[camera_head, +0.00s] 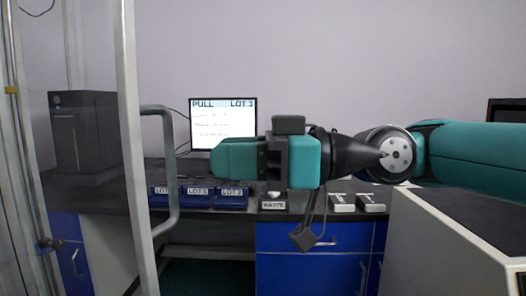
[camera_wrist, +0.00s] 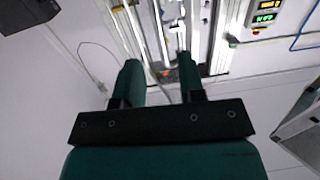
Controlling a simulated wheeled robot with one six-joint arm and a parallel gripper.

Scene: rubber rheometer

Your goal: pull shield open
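The shield's upright pale frame post (camera_head: 131,160) stands at the left in the head view, with a grey bracket-shaped pull handle (camera_head: 173,170) on its right side. My gripper (camera_head: 214,160) points left toward the handle, a little to its right, with a visible gap in the picture. In the wrist view my gripper (camera_wrist: 158,68) has its two teal fingers apart, with nothing clearly held between them. Pale upright bars (camera_wrist: 163,35) show beyond the fingertips; I cannot tell which one is the handle.
A monitor (camera_head: 223,122) reading "PULL LOT 3" stands behind my gripper. Labelled blue trays (camera_head: 199,197) and a waste box (camera_head: 273,205) sit on the dark counter below. A dark box-shaped unit (camera_head: 84,135) is at the left. A lit display panel (camera_wrist: 265,13) shows in the wrist view.

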